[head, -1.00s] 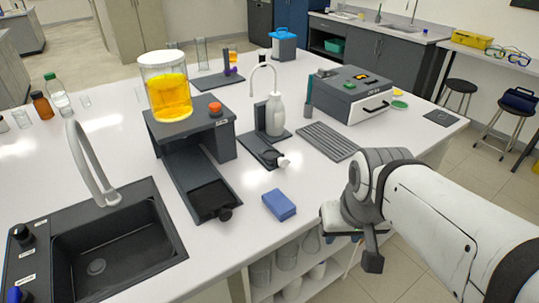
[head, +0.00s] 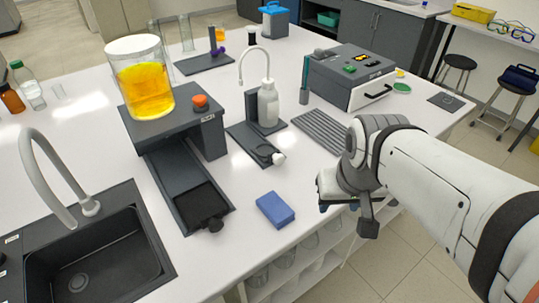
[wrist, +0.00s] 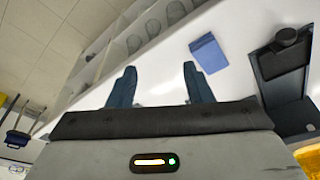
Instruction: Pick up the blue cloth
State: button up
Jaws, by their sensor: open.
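The blue cloth (head: 275,209) is a small folded block lying flat on the white bench near its front edge. It also shows in the wrist view (wrist: 209,54), beyond and to the right of my fingers. My gripper (wrist: 158,82) is open and empty, with its two dark blue fingers well apart in the wrist view. In the head view my gripper (head: 338,206) is to the right of the cloth, by the bench's front edge and apart from the cloth. Its fingers are mostly hidden there.
Left of the cloth is a dark stand (head: 187,186) with a beaker of orange liquid (head: 145,88). A bottle stand (head: 262,146) and ribbed mat (head: 320,131) lie behind. A sink (head: 90,255) is at left. Shelves with glassware (head: 285,265) are under the bench edge.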

aim_at(275, 206)
jog(key=o, duration=0.7)
jog(key=w+a+f+n+p, duration=0.1)
jog(key=w, duration=0.1)
jog(key=w+a+f+n+g+p, duration=0.1)
jog(key=w+a, duration=0.1)
jog(key=w, duration=0.1)
jog(key=w+a+f+n+p, duration=0.1)
jog(key=w+a, duration=0.1)
jog(key=w, duration=0.1)
jog(key=shift+w+a+n+g, duration=0.15)
jog(key=shift+w+n+g, duration=0.1)
jog(key=shift+n+g, duration=0.15)
jog(key=shift+o, duration=0.2)
jog(key=w+a+f+n, duration=0.1)
jog(key=a+f, duration=0.1)
jog(key=w+a+f+n+p, duration=0.1)
jog(key=a+f, duration=0.1)
jog(key=w+a+f+n+g+p, duration=0.1)
jog(key=w+a, duration=0.1)
jog(key=shift+f, duration=0.4)
jog(key=shift+a+f+p, duration=0.2)
jog(key=shift+f+p, duration=0.75)
jog(key=shift+f, duration=3.15)
